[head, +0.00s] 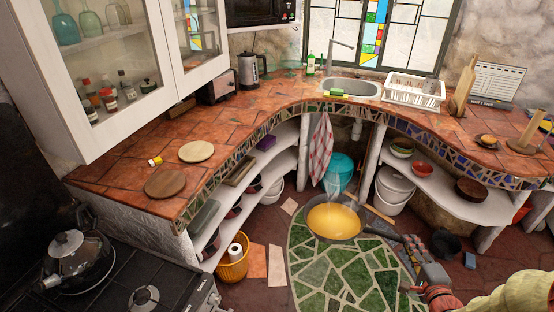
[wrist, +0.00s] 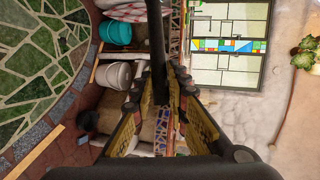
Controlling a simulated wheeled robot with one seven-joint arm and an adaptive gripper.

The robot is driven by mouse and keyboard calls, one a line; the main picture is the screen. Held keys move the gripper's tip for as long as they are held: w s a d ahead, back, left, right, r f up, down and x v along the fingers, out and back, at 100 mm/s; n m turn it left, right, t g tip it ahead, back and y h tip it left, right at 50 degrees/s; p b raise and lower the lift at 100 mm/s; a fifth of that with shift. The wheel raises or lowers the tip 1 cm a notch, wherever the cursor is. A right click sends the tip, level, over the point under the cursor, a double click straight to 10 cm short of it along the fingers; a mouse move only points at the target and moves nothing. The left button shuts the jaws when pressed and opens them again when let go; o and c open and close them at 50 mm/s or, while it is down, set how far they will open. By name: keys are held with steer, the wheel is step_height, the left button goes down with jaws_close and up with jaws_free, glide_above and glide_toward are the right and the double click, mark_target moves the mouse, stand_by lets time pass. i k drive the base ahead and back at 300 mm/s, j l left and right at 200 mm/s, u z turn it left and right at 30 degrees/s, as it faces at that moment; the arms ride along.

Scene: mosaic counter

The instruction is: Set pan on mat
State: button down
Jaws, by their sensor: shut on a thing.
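The pan (head: 333,221), dark with a yellow-gold inside, is in the air in front of the counter, over the green mosaic floor patch. My gripper (head: 408,243) is shut on its handle, to the right of the pan bowl. In the wrist view a dark bar, the handle (wrist: 155,35), runs between the fingers of my gripper (wrist: 160,88); the pan bowl does not show there. Two round flat mats lie on the left counter: a pale one (head: 196,151) and a brown one (head: 165,184). Both are empty and far left of the pan.
A small yellow-labelled jar (head: 155,161) lies near the pale mat. A toaster (head: 217,88) and a kettle (head: 251,70) stand farther back. The glass cabinet (head: 105,70) overhangs the left counter. A stove with a pot (head: 78,262) is at lower left.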

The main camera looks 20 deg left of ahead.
mark_target(166, 184)
steer(key=i+u, duration=0.35)
steer(key=i+l+u, duration=0.3)
steer(key=i, duration=0.15)
steer(key=i+l+u, duration=0.2)
steer(key=i+u, duration=0.15)
steer(key=i, duration=0.05)
